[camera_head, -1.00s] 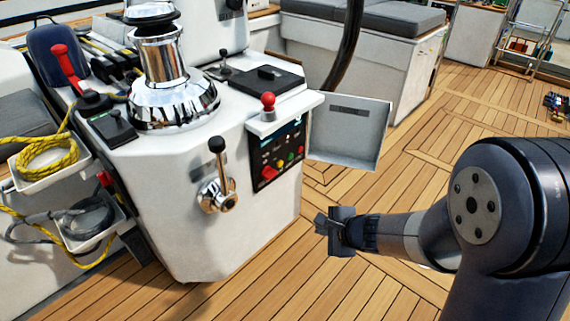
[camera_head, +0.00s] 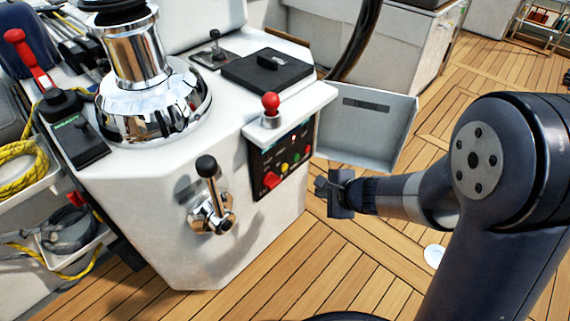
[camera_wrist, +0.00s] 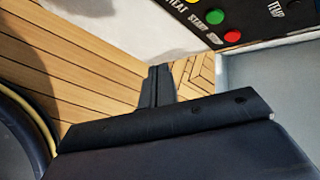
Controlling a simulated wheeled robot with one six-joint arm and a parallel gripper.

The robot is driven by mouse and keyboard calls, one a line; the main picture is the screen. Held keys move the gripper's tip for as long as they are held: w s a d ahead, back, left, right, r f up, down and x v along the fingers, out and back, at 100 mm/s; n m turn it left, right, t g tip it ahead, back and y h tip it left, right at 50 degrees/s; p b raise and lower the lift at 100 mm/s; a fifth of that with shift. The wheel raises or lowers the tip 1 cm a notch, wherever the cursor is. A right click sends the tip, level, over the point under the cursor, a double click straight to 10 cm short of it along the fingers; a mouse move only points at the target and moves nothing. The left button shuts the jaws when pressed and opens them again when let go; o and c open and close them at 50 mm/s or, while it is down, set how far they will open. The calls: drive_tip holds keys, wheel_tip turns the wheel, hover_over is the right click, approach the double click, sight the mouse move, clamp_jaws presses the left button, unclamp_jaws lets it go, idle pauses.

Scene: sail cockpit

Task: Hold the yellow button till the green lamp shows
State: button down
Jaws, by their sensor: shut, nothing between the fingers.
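The yellow button (camera_head: 284,167) is on the dark control panel (camera_head: 263,160) on the front of the white console. It shows only in part at the top edge of the wrist view (camera_wrist: 194,2). A green round piece (camera_head: 296,158) sits beside it, also in the wrist view (camera_wrist: 215,17); I cannot tell whether it is a button or a lamp, or lit. My gripper (camera_head: 321,187) is shut and empty, to the right of the panel and apart from it. In the wrist view its fingers (camera_wrist: 159,76) are below the panel, over the deck.
An open grey door (camera_head: 365,130) stands out right of the panel, close to my gripper. A red-knobbed lever (camera_head: 271,108) is above the panel, and a chrome crank (camera_head: 211,205) is left of it. A red knob (camera_head: 271,180) is low on the panel. The wooden deck (camera_head: 360,265) is clear in front.

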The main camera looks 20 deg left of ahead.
sight(284, 167)
drive_tip(key=shift+a, duration=0.1)
drive_tip(key=w+a+p, duration=0.2)
drive_tip(key=w+a, duration=0.1)
drive_tip(key=a, duration=0.5)
drive_tip(key=shift+w, duration=0.2)
idle(2.0)
drive_tip(key=shift+w+a, duration=0.2)
drive_tip(key=shift+a, duration=0.2)
drive_tip(key=shift+w+a, duration=0.15)
drive_tip(key=shift+a, duration=0.25)
idle(4.1)
